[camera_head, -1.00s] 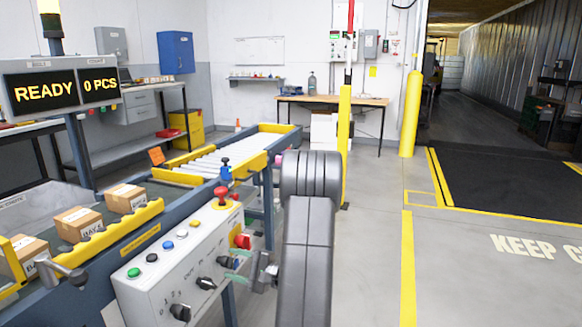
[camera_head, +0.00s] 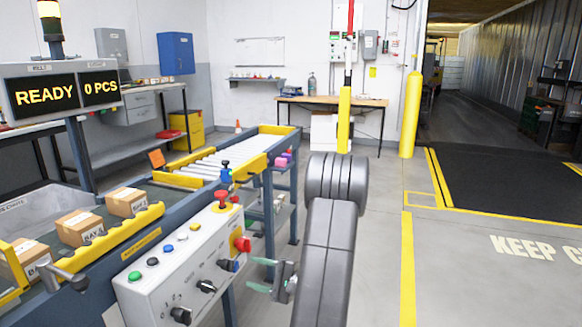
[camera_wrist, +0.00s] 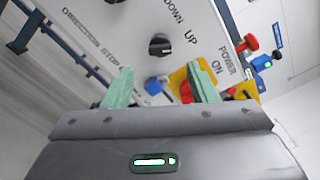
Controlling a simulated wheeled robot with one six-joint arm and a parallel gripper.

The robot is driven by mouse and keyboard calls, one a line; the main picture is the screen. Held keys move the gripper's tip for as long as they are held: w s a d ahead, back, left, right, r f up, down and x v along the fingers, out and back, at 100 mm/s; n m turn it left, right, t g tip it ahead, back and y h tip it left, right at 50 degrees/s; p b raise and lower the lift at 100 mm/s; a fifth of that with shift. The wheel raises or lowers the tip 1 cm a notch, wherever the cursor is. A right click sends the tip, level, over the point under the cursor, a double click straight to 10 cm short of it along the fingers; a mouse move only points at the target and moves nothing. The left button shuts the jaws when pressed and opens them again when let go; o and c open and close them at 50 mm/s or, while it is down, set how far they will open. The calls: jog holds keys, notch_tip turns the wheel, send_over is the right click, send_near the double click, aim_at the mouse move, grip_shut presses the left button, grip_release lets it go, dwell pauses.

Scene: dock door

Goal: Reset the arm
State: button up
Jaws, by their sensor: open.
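My arm shows in the head view, with my gripper (camera_head: 262,275) at its left side, low beside the right end of the white control panel (camera_head: 180,262). Its pale green fingers are apart, with nothing between them. In the wrist view my gripper (camera_wrist: 160,95) is also open, with the panel's face beyond the fingers. A gap shows between the gripper and the panel in the head view.
Boxes (camera_head: 127,202) sit on the conveyor behind the panel, under a display reading READY and 0 PCS (camera_head: 45,92). A roller conveyor (camera_head: 215,163) stands behind. Yellow posts (camera_head: 411,115) stand further back. The floor right of my arm is clear.

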aim_at(232, 269)
jog(key=b+x, duration=0.1)
jog(key=x, duration=0.7)
jog(key=shift+w+a+f, duration=0.1)
jog(key=shift+a, duration=0.25)
jog(key=shift+d+n+b, duration=0.15)
jog(key=shift+n+b, duration=0.45)
jog(key=shift+n, duration=0.3)
jog(key=n+b, duration=0.1)
jog(key=n, duration=0.9)
jog(key=shift+b, duration=0.3)
jog(key=v, duration=0.7)
jog(key=shift+p, duration=0.45)
